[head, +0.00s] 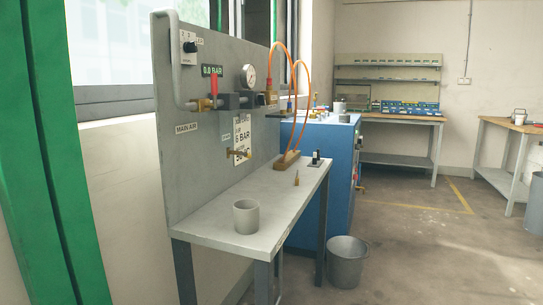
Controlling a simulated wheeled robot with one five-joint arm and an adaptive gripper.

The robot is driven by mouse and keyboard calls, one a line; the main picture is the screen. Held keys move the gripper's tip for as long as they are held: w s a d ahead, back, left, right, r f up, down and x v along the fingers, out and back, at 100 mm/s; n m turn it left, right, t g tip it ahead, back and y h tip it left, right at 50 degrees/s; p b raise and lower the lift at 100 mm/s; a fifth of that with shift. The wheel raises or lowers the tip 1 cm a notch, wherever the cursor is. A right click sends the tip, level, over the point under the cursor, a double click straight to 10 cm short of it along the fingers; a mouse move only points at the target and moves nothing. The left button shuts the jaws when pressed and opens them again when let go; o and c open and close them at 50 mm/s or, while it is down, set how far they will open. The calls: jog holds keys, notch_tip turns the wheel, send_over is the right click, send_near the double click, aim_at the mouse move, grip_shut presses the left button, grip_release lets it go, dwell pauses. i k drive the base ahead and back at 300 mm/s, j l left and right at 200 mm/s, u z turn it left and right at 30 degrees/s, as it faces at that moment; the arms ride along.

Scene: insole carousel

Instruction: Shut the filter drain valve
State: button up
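A grey upright panel (190,160) carries the air fittings at the left of the head view. A small brass tap-like fitting (236,152) sticks out low on the panel, beside a white notice; it may be the filter drain valve, but I cannot read a label on it or tell whether it is open or shut. Above it a dark filter or regulator body (235,101) sits on the air line. A red lever (213,86) stands upright on the brass valve above the "MAIN AIR" label (187,128). My gripper is not in view.
A grey bench (215,223) below the panel holds a grey cup (246,216). A blue cabinet (335,160) stands behind it, and a grey bucket (346,262) is on the floor. A green post (55,150) fills the left edge. The floor at right is mostly clear.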

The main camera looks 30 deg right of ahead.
aim_at(247, 155)
jog(key=i+j+z, duration=0.2)
jog(key=j+z, duration=0.2)
jog(key=i+j+z, duration=0.1)
jog(key=j+z, duration=0.3)
jog(key=j, duration=0.25)
jog(key=j+z, duration=0.45)
jog(key=i+j, duration=0.05)
jog(key=j, duration=0.05)
